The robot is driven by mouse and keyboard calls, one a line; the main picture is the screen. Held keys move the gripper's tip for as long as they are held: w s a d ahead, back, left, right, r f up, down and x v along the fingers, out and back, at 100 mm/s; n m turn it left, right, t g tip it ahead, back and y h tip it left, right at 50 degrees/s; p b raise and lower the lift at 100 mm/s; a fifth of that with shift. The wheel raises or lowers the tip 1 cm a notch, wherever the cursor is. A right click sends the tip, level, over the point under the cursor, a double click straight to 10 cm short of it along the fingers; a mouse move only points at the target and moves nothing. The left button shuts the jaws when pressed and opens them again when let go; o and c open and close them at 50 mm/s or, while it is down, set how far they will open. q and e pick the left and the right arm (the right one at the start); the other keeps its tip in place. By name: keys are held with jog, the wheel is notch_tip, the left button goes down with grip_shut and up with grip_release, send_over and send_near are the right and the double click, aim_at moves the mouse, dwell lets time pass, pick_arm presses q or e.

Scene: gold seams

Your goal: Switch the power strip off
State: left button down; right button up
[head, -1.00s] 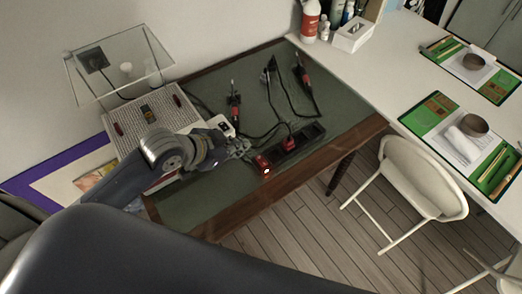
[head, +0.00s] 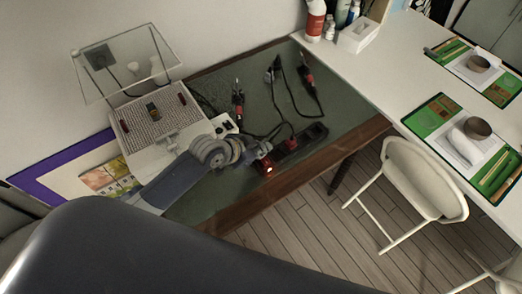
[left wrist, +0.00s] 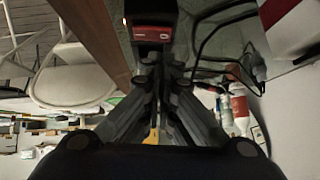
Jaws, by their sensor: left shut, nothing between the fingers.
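The black power strip (head: 313,134) lies near the front right edge of the green worktop. Its near end carries a red switch (head: 269,170) with a small bright glow. In the left wrist view the red switch (left wrist: 152,34) shows on the strip's end, just beyond my fingertips. My left gripper (head: 264,154) is shut and empty, with its tips close to the switch end and partly covering the strip. Its closed fingers also fill the middle of the left wrist view (left wrist: 155,75). I cannot tell whether they touch the strip. My right gripper is not in view.
A white perforated unit (head: 155,120) stands left of my gripper beneath a clear shelf (head: 125,62). Several black tools with red parts (head: 307,77) and cables lie behind the strip. A white chair (head: 425,180) stands right of the worktop, by a white table (head: 400,60).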

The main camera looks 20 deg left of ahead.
aim_at(264, 159)
pick_arm(q)
jog(key=shift+a+f, duration=0.1)
jog(key=shift+f, duration=0.85)
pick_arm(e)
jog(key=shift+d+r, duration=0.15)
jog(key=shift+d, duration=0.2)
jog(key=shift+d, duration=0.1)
pick_arm(q)
jog(key=shift+w+a+f, duration=0.15)
jog(key=shift+a+f, duration=0.05)
jog(key=shift+f, duration=0.15)
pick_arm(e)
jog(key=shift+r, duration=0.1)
